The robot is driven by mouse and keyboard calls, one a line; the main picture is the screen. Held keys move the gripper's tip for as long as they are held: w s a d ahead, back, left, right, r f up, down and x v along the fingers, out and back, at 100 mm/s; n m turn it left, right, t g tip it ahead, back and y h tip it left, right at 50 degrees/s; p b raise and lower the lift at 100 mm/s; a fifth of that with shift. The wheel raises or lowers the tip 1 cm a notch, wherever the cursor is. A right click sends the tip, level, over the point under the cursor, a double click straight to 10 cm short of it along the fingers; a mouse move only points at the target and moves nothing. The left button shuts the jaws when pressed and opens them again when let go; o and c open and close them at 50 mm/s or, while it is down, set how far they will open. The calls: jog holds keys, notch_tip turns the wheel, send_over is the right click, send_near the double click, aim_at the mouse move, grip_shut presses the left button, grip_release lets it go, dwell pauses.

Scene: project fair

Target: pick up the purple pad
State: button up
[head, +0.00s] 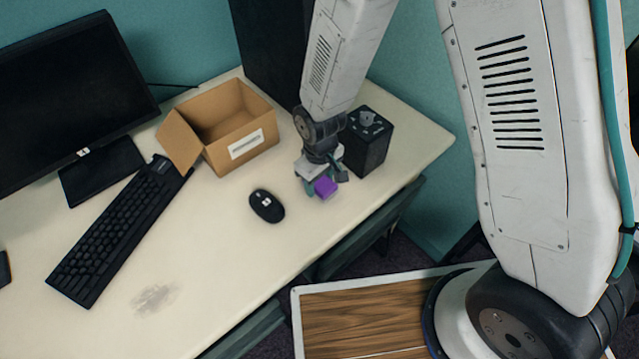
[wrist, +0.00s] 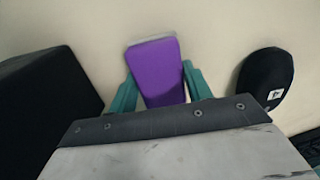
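The purple pad (head: 325,186) is a small block near the table's right front edge, below my gripper (head: 326,183). In the wrist view the purple pad (wrist: 156,72) shows a purple face with a thin grey edge at its far end. It sits slightly skewed between the teal fingers of my gripper (wrist: 160,75), one on each side. The fingers stand apart, about the pad's width, with a sliver of gap near the left finger. No firm grip shows. The pad's near end is hidden behind the gripper body.
A black box-like device (head: 368,143) stands close to the right of my gripper. A black mouse (head: 267,206) lies to the left. An open cardboard box (head: 212,155), a keyboard (head: 118,232) and a monitor (head: 75,100) are further left. The table (head: 225,270) is clear in front of the mouse.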

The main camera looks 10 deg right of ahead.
aim_at(319, 185)
dwell(0.3)
jog(key=shift+r, duration=0.5)
jog(key=r, duration=0.1)
jog(key=s+r, duration=0.1)
jog(key=shift+a+r, duration=0.15)
jog(key=shift+r, duration=0.2)
jog(key=s+a, duration=0.1)
jog(key=s, duration=0.3)
jog(key=s+a+r, duration=0.1)
jog(key=s, duration=0.4)
jog(key=s+a, duration=0.2)
jog(key=s, duration=0.3)
jog(key=shift+s+r, duration=0.15)
jog(key=shift+s, duration=0.1)
jog(key=o, duration=0.3)
jog(key=shift+c, duration=1.2)
jog(key=shift+w, duration=0.1)
jog(key=shift+w, duration=0.1)
